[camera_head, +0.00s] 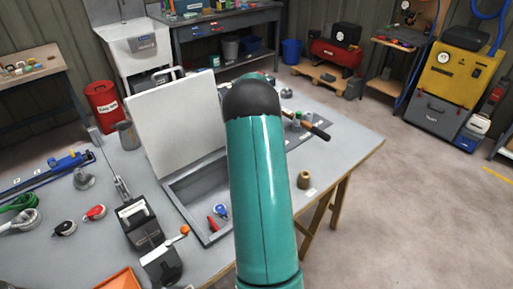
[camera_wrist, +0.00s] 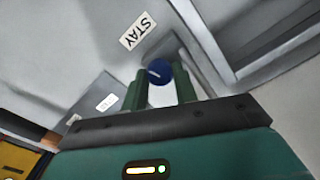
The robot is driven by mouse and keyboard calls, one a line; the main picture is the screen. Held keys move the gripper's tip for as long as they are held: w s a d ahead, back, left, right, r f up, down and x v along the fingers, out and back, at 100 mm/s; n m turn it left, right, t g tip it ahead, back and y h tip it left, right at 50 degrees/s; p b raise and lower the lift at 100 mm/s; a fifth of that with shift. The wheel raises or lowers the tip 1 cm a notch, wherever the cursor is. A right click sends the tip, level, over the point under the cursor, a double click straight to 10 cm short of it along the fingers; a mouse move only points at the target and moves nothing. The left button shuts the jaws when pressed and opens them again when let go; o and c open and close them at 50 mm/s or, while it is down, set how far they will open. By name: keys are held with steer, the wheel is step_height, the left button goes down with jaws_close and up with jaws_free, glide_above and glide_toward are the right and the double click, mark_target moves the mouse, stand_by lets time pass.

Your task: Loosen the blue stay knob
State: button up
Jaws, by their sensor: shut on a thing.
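The round blue stay knob (camera_wrist: 158,72) shows in the wrist view beside a white label reading STAY (camera_wrist: 138,30). It has a small pale mark on its face. My gripper (camera_wrist: 161,82) has its two green fingers on either side of the knob and is shut on it. In the head view my teal arm covers the gripper and the knob.
A red-handled and a blue-headed item (camera_head: 221,210) lie in the box. The grey table (camera_head: 345,140) also holds a small tan cylinder (camera_head: 304,180), a dark-handled tool (camera_head: 315,130) and black devices (camera_head: 139,222). The floor at right is clear.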

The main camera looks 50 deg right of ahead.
steer(key=shift+n, duration=1.3)
steer(key=o, duration=1)
steer(key=shift+c, duration=0.2)
steer(key=shift+r, duration=0.1)
step_height(320, 180, up, 14)
steer(key=shift+f, duration=0.2)
